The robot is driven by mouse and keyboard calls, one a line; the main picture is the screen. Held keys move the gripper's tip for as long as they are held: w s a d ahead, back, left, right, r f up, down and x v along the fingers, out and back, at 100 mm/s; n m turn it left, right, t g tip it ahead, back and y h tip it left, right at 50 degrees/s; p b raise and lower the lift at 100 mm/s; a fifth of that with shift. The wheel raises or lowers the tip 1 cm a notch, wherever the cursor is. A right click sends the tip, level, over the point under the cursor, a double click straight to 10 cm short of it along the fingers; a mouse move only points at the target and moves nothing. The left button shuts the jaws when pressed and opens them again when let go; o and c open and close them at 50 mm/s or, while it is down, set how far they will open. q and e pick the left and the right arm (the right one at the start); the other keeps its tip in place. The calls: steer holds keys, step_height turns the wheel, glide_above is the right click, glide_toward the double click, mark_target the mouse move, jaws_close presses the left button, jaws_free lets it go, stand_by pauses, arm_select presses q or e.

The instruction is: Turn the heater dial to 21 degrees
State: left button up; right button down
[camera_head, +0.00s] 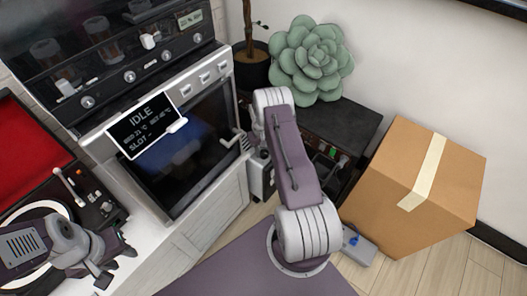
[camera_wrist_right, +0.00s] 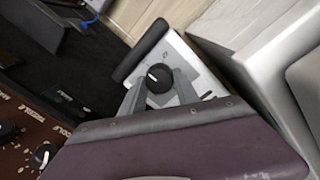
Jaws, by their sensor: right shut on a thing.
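The heater (camera_wrist_right: 190,62) is a pale box with a dark bar along one edge, seen in the right wrist view. In the head view a part of the heater (camera_head: 261,185) shows beside the white cabinet, mostly behind my right arm. Its round black dial (camera_wrist_right: 160,78) has a short white mark pointing to the upper left; I cannot read any degree marks. My right gripper (camera_wrist_right: 160,88) has its grey fingers on both sides of the dial, shut on it. My right gripper is hidden in the head view. My left gripper (camera_head: 115,266) is open and empty over the turntable's front corner.
A display (camera_head: 144,124) reads IDLE in front of the oven. A turntable (camera_head: 92,190) stands at left. Wooden floor (camera_head: 440,270) is free at the lower right.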

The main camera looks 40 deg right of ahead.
mark_target(262, 153)
steer(key=c, duration=0.9)
jaws_free()
steer(key=r+p, duration=0.1)
steer(key=r, duration=0.3)
steer(key=r+p, duration=0.2)
steer(key=r, duration=0.3)
steer(key=shift+w+a+r, duration=0.1)
steer(key=shift+a, duration=0.1)
